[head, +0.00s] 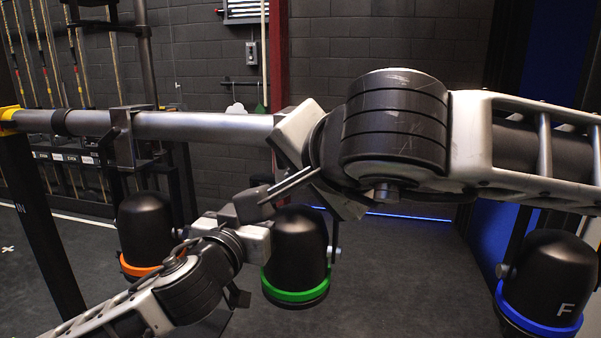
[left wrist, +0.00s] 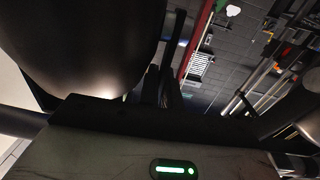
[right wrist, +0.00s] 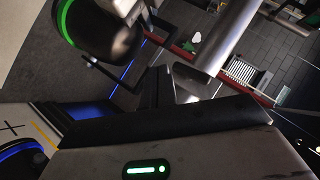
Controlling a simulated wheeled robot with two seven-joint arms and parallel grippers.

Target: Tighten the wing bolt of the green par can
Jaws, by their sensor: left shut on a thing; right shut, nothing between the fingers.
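The green par can (head: 300,245), black with a green front ring, hangs below the pipe, left of centre in the head view. It also shows at upper left in the right wrist view (right wrist: 108,38). A large dark can body (left wrist: 80,40) fills the upper left of the left wrist view. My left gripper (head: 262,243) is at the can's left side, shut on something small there. That appears to be the wing bolt, hidden by the hand. My right gripper (head: 290,184) is shut and empty, above the can and below the pipe; its fingers show in the right wrist view (right wrist: 156,88).
A grey pipe (head: 200,125) runs across above the cans. An orange-ringed can (head: 145,228) hangs to the left, a blue-ringed can (head: 548,278) marked F to the right. My two hands are close together. Open dark floor (head: 410,270) lies between the green and blue cans.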

